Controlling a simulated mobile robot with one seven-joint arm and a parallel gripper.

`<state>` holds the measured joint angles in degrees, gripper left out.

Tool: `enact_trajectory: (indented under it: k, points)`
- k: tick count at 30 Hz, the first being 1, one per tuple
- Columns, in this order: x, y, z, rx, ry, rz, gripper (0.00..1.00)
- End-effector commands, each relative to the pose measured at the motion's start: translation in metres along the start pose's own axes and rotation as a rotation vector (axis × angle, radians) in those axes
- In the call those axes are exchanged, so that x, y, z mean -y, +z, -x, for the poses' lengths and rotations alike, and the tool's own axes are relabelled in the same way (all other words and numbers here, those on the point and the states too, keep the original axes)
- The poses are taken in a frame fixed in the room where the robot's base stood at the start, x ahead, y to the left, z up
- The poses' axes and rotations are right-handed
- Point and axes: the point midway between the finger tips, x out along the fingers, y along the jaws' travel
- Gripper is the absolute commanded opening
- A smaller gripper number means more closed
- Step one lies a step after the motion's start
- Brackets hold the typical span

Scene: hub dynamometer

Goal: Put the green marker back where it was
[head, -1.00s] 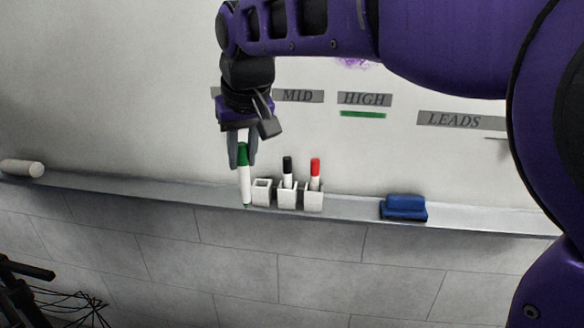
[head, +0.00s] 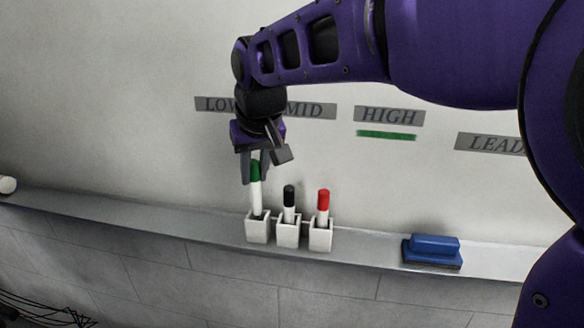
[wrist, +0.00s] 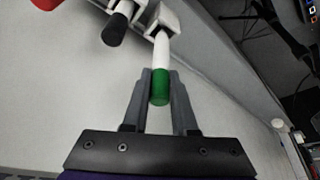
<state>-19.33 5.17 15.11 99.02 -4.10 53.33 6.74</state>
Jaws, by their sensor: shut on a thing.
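The green marker (head: 256,195) has a white body and a green cap at its upper end. My gripper (head: 255,178) is shut on it near the cap; the wrist view shows both fingers (wrist: 160,88) around the green cap (wrist: 160,87). The marker is nearly upright, and its lower end is at the mouth of the leftmost white holder (head: 257,231). The holder's wall hides the tip, so I cannot tell how deep it sits. This holder also shows in the wrist view (wrist: 167,18).
A black-capped marker (head: 289,205) and a red-capped marker (head: 323,208) stand in the two holders to the right. A blue eraser (head: 432,251) lies farther right on the ledge (head: 365,250). The ledge left of the holders is clear except for a white cylinder (head: 8,185) at the far left.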

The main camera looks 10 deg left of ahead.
Motion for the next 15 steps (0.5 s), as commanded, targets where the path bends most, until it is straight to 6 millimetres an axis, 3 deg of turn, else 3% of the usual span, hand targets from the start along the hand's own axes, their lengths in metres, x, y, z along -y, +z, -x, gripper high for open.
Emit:
enact_trajectory:
  k: [15]
  points:
    - [0.0,0.019,-0.046,-0.002,0.001,0.0,0.0]
